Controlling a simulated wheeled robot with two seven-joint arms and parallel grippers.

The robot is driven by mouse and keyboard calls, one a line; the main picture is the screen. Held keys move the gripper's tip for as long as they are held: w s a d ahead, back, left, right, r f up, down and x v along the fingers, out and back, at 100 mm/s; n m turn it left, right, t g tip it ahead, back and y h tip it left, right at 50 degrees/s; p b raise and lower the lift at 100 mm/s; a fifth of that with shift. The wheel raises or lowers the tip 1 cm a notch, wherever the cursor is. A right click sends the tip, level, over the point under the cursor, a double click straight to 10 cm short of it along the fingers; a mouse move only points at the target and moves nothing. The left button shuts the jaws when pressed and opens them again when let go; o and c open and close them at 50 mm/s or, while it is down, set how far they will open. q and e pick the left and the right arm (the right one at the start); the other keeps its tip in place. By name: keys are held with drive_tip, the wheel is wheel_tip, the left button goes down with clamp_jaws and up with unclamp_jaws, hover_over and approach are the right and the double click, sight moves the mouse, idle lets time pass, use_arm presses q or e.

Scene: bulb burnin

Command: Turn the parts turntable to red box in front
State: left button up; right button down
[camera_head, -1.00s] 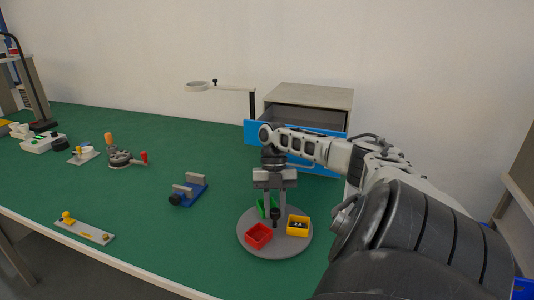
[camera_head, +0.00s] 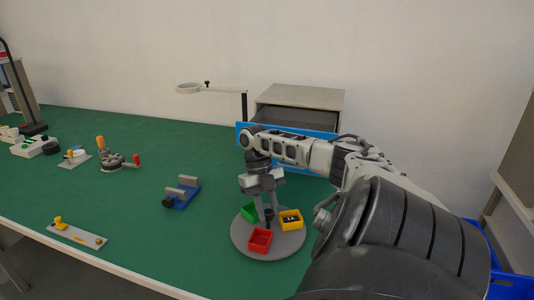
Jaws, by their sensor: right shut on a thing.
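The parts turntable (camera_head: 278,248) is a round grey disc on the green bench. On it stand a red box (camera_head: 260,240) at the front, a yellow box (camera_head: 291,220) with small dark parts at the right, and a green box (camera_head: 249,212) at the back left. A dark upright knob (camera_head: 268,216) rises near the middle. My right gripper (camera_head: 265,206) points down over the disc, tilted, and is shut on the knob. Its fingers partly hide the middle of the disc. My left gripper is not in view.
A blue vise (camera_head: 182,193) stands left of the turntable. An open blue-fronted drawer (camera_head: 318,135) and a magnifier arm (camera_head: 212,88) are behind my right arm. A crank device (camera_head: 115,162) and a grey plate (camera_head: 77,236) are farther left. Green bench between them is clear.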

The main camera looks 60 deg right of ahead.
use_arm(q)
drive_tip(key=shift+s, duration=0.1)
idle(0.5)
use_arm(e)
drive_tip(key=c, duration=1.2)
unclamp_jaws()
drive_tip(key=shift+r, duration=0.1)
drive_tip(key=shift+w+d+r, duration=0.1)
drive_tip(key=shift+w+r, duration=0.05)
drive_tip(key=shift+r, duration=0.15)
use_arm(q)
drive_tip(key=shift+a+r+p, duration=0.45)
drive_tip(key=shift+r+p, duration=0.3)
drive_tip(key=shift+p, duration=0.9)
use_arm(e)
drive_tip(key=shift+v, duration=7.55)
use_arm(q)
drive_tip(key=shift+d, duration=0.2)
